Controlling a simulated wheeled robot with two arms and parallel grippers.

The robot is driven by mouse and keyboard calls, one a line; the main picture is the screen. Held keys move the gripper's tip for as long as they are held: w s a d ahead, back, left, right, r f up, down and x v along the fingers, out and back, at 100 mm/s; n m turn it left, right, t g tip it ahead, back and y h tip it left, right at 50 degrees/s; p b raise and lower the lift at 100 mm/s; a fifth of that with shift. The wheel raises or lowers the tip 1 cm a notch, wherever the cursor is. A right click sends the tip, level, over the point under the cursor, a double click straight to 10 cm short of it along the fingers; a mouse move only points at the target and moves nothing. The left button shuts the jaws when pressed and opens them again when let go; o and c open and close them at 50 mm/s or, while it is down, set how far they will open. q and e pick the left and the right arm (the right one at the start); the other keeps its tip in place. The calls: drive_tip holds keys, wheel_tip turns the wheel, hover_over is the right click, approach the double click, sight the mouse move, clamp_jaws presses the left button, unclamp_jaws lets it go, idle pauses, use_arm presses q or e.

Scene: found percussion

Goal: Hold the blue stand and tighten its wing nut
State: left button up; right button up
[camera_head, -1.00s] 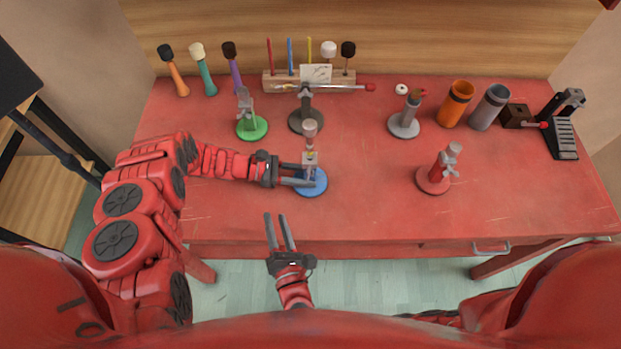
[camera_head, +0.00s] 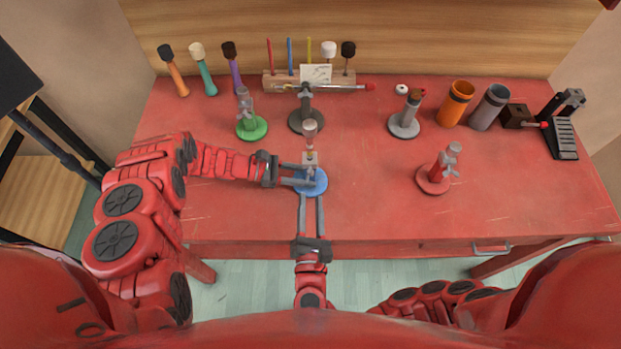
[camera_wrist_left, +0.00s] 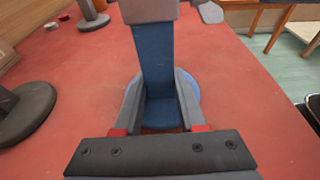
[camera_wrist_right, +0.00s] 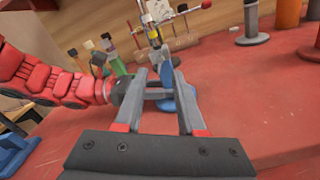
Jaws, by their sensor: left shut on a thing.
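The blue stand stands upright near the table's front, with its round blue base (camera_head: 318,187) on the tabletop. A grey block (camera_head: 311,159) tops its post, and above that rises a brass-coloured stem with a pale grey piece (camera_head: 310,127), seemingly the wing nut. My left gripper (camera_head: 303,182) comes from the left and is shut on the blue post (camera_wrist_left: 156,65), low above the base. My right gripper (camera_head: 311,199) is open and empty; its fingers point at the stand from the front, lower than the grey block. The right wrist view shows the stand (camera_wrist_right: 168,100) between and beyond those fingers.
A green stand (camera_head: 252,128) and a dark stand (camera_head: 306,120) stand behind. A grey stand (camera_head: 404,126) and a red stand (camera_head: 434,182) are to the right. Mallets and a wooden rack (camera_head: 275,82) line the back. The front right of the table is clear.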

sight(310, 173)
drive_tip(key=w, duration=0.6)
drive_tip(key=shift+w, duration=0.35)
clamp_jaws()
